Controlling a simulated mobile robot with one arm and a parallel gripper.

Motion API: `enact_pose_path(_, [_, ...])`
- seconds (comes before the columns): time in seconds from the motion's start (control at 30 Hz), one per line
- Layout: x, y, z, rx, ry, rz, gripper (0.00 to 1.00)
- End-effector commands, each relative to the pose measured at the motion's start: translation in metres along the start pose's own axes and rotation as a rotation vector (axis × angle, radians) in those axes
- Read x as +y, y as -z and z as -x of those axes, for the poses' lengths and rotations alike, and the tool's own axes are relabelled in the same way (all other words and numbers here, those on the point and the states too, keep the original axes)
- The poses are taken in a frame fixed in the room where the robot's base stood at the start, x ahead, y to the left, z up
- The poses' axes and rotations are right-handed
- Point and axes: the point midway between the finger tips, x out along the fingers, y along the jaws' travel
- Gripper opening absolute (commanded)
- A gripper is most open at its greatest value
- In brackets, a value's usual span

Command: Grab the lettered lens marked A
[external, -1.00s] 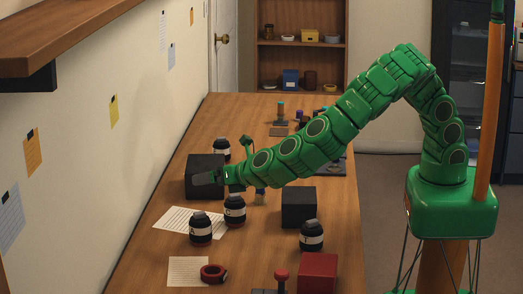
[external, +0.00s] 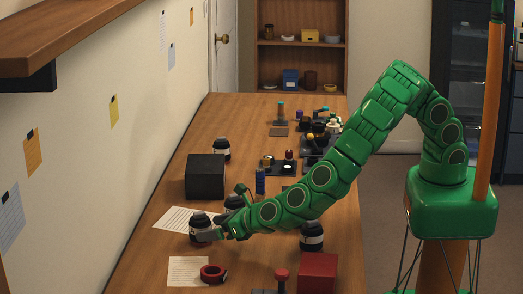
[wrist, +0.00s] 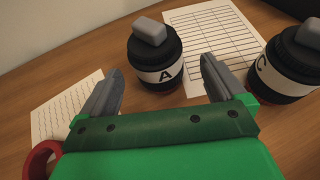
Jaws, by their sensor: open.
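The lens marked A (wrist: 156,66) is a black cylinder with a white label band and a grey block on top. It stands upright in the wrist view, just ahead of my gripper (wrist: 161,72), whose two grey fingers are open and empty. The lens lies between the lines of the fingers, beyond their tips. In the external view this lens (external: 199,224) stands at the left of the table, with my gripper (external: 213,227) close at its right side, hiding part of it.
A similar lens marked C (wrist: 287,62) stands to the right, near the right finger. A black box (external: 205,177) stands behind. Another lens (external: 312,237) stands under my arm.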

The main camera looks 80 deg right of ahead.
Motion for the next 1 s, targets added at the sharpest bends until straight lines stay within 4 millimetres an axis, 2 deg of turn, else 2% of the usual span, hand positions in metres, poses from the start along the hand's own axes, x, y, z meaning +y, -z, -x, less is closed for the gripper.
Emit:
enact_pose_path(0.33, [0.003, -0.003, -0.038, 0.002, -0.001, -0.003, 0.97])
enact_pose_path(0.7, [0.003, -0.003, -0.044, 0.001, 0.0, -0.002, 0.97])
enact_pose_path(0.77, [0.003, -0.003, -0.044, 0.001, 0.0, -0.002, 0.89])
enact_pose_path(1.0, [0.003, -0.003, -0.044, 0.0, -0.001, -0.002, 0.52])
